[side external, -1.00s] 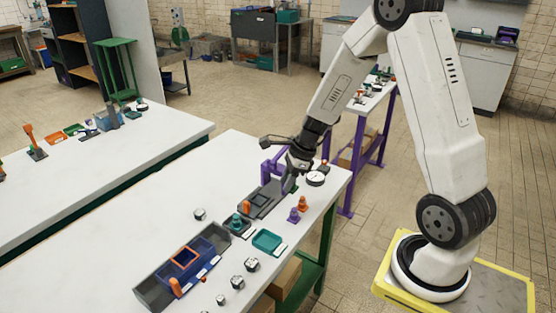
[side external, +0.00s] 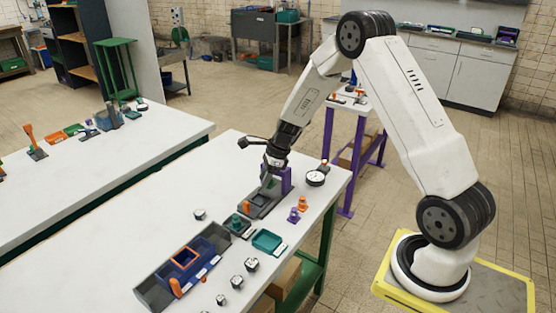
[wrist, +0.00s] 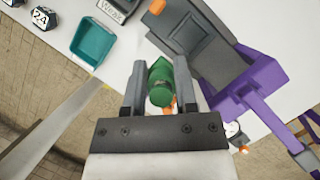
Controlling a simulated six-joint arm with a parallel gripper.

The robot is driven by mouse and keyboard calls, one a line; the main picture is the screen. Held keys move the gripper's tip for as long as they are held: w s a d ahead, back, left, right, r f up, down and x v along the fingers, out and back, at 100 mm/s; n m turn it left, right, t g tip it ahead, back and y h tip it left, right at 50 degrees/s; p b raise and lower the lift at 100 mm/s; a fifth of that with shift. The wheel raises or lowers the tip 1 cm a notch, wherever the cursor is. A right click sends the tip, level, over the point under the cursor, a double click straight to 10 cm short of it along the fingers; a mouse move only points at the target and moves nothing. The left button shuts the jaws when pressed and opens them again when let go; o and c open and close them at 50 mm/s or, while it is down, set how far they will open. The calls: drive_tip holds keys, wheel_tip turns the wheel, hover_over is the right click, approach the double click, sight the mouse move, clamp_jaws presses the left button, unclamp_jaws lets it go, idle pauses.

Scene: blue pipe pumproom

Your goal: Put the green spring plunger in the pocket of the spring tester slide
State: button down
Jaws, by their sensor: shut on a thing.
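The green spring plunger (wrist: 160,82) is between my gripper's fingers in the wrist view. My gripper (wrist: 160,88) is shut on it. In the side view my gripper (side external: 267,182) is over the dark grey spring tester slide (side external: 263,204), beside the purple frame; the plunger is small there and partly hidden by the fingers. The slide (wrist: 205,62) also shows in the wrist view, beyond and to the right of the plunger, with a recessed pocket (wrist: 192,42) and an orange knob (wrist: 157,6). The plunger appears apart from the pocket, but its height above the slide is unclear.
The purple tester frame (side external: 286,180) stands close behind my gripper, near a round dial gauge (side external: 316,178). Orange (side external: 302,203) and purple (side external: 294,215) plungers stand near the table edge.

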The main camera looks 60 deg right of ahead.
hover_over(256, 201)
drive_tip(key=shift+s+f, duration=0.15)
drive_tip(key=shift+f, duration=1.2)
drive_tip(key=shift+s+f, duration=0.1)
drive_tip(key=shift+f, duration=1.2)
drive_tip(key=shift+w+f, duration=0.3)
drive_tip(key=shift+f, duration=1.55)
drive_tip(key=shift+f, duration=0.15)
drive_tip(key=shift+c, duration=1.9)
unclamp_jaws()
